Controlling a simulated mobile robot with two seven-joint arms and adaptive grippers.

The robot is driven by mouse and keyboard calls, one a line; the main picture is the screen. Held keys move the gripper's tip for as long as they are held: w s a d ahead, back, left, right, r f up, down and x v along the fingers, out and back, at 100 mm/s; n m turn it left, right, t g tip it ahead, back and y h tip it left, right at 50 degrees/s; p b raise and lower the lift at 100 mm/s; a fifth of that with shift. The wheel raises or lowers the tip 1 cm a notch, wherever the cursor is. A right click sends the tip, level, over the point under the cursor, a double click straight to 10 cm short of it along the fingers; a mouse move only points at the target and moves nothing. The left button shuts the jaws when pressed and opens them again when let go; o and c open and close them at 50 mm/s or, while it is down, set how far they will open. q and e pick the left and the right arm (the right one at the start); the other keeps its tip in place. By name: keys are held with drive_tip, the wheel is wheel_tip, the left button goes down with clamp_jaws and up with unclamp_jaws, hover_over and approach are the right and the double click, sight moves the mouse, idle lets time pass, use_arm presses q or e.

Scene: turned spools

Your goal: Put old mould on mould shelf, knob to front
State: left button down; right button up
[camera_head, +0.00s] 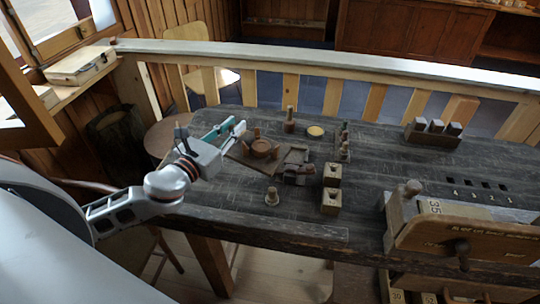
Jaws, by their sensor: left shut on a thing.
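My left gripper (230,128) is over the table's left part, its teal fingers pointing up and right. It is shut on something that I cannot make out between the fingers. A wooden block (470,236) with a "35" label and a round knob (462,248) on its near face is at the right front of the table; I cannot tell if it is the old mould. Below the table edge, numbered wooden pieces (400,296) show in part, cut off by the picture; this may be the mould shelf. My right gripper is not in view.
A box with three blocks (433,132) stands farther back. A railing (330,66) bounds the far side.

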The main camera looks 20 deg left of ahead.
use_arm(q)
drive_tip(key=w+a+r+h+b, duration=0.1)
drive_tip(key=w+a+r, duration=0.25)
drive_tip(key=a, duration=0.35)
drive_tip(key=w+a+r+b, duration=0.1)
drive_tip(key=w+a+r, duration=0.25)
drive_tip(key=a, duration=0.35)
drive_tip(key=shift+m, duration=0.3)
drive_tip(key=shift+s+a+f+b, duration=0.1)
drive_tip(key=shift+f+b, duration=0.5)
drive_tip(key=shift+f, duration=2.6)
drive_tip(key=shift+s+a+f+b, duration=0.1)
drive_tip(key=shift+f+b, duration=0.55)
drive_tip(key=shift+f, duration=2.5)
drive_tip(key=shift+s+a+f+b, duration=0.1)
drive_tip(key=shift+f+b, duration=0.5)
drive_tip(key=shift+f, duration=2.6)
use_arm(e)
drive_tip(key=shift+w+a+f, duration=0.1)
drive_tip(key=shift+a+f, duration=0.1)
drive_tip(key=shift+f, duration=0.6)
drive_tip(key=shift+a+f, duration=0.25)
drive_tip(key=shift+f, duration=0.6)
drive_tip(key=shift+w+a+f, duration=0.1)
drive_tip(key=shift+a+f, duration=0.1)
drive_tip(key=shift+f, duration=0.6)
